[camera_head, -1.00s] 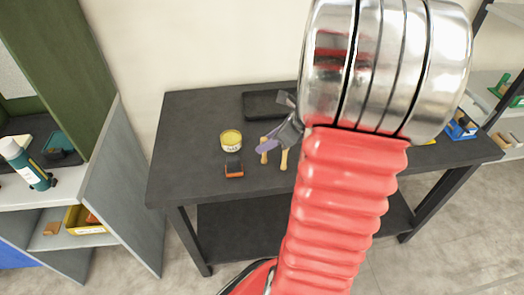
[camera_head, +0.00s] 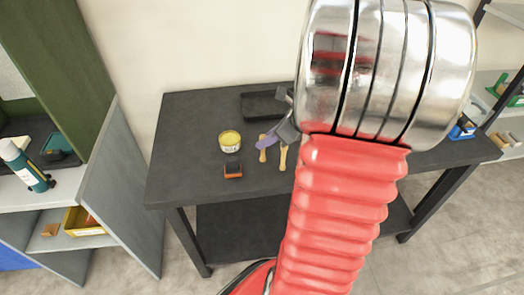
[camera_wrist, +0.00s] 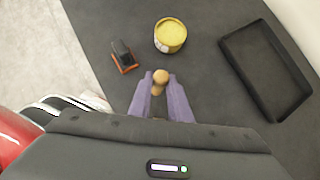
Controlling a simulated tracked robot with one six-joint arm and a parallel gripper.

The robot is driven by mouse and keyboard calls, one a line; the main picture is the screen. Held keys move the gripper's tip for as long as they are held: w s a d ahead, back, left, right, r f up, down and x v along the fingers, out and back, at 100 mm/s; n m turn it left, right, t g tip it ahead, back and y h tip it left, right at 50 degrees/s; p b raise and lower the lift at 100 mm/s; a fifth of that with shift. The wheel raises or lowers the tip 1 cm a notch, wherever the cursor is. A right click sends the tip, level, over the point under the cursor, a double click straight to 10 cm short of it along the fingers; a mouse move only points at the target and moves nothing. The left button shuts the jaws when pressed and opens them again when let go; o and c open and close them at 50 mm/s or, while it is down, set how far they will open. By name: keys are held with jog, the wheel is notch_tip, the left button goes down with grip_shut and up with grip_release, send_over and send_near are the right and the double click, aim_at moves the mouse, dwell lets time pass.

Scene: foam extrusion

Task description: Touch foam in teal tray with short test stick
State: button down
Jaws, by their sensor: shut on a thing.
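My gripper (camera_wrist: 158,95) has purple fingers and is shut on a pale wooden stick (camera_wrist: 161,77), seen nearly end-on in the wrist view. In the head view the gripper (camera_head: 270,144) is over the dark table, partly hidden behind my arm. Two wooden stick shapes show beside its fingers there, a left one (camera_head: 262,156) and a right one (camera_head: 283,160); I cannot tell which is held, nor whether it touches the table. A teal tray-like thing (camera_head: 63,141) is on the left shelf unit, partly hidden. No foam is clearly visible in it.
A yellow-topped tin (camera_head: 230,141) and an orange-and-black block (camera_head: 233,170) stand left of the gripper on the table (camera_head: 180,150). An empty black tray (camera_wrist: 296,72) lies at the back. A white-and-teal canister (camera_head: 24,165) is on the left shelf. The table's left front is clear.

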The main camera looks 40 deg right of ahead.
jog(key=shift+r, duration=2.9)
